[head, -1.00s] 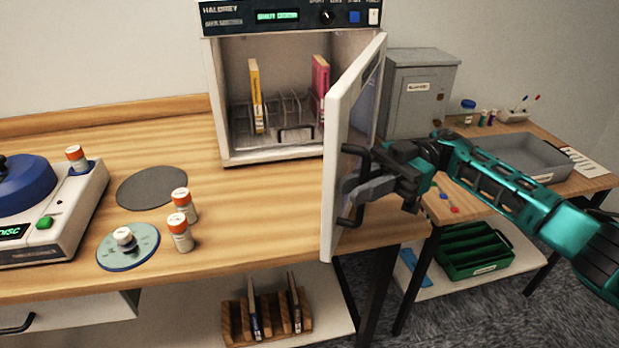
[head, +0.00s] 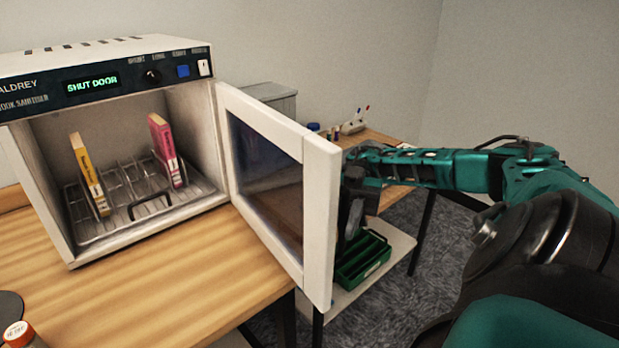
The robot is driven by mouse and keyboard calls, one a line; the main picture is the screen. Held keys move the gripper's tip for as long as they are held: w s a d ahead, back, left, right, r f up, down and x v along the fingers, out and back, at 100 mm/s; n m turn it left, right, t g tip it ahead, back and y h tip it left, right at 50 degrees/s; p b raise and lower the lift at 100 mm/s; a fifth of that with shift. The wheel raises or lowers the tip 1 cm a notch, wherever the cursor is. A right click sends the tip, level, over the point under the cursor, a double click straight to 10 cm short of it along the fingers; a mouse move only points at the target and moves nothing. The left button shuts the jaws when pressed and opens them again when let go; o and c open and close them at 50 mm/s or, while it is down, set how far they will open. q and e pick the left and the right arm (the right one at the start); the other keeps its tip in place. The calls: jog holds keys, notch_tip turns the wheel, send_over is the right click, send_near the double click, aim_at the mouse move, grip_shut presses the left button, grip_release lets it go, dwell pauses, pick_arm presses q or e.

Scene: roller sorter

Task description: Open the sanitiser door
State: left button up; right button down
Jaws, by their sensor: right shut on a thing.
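The sanitiser (head: 110,62) stands on the wooden bench with its display reading "SHUT DOOR". Its white-framed glass door (head: 321,220) stands wide open, swung out to the right on its hinge. Inside, a yellow book (head: 88,175) and a pink book (head: 166,148) stand in a wire rack (head: 130,203). My right gripper (head: 350,205) is at the outer side of the door, near its free edge, shut on the door handle. The door hides most of the handle and part of the fingers. My left gripper is not in view.
The wooden bench (head: 150,290) is clear in front of the sanitiser. An orange-and-white bottle (head: 17,333) stands at the lower left. Behind the door are a grey box (head: 271,92) and a side table with a green tray (head: 363,262) on its lower shelf.

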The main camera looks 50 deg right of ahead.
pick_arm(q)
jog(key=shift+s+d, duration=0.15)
pick_arm(e)
jog(key=shift+w+d+m+t, duration=0.25)
jog(key=shift+d+m+t, duration=0.2)
jog(key=shift+d, duration=0.3)
jog(key=c, duration=1.4)
grip_release()
jog(key=shift+s+r, duration=0.1)
jog(key=shift+s, duration=0.05)
jog(key=shift+o, duration=0.9)
jog(key=shift+s+d, duration=0.15)
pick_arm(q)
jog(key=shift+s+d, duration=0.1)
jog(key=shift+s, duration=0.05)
pick_arm(e)
jog(key=shift+y, duration=0.3)
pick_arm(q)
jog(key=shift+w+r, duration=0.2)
pick_arm(e)
jog(key=shift+r, duration=0.1)
pick_arm(q)
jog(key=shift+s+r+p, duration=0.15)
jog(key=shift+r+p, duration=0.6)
jog(key=shift+p, duration=0.2)
pick_arm(e)
notch_tip(320, 180, up, 20)
jog(key=shift+s, duration=0.15)
jog(key=shift+n, duration=0.25)
jog(key=shift+c, duration=0.5)
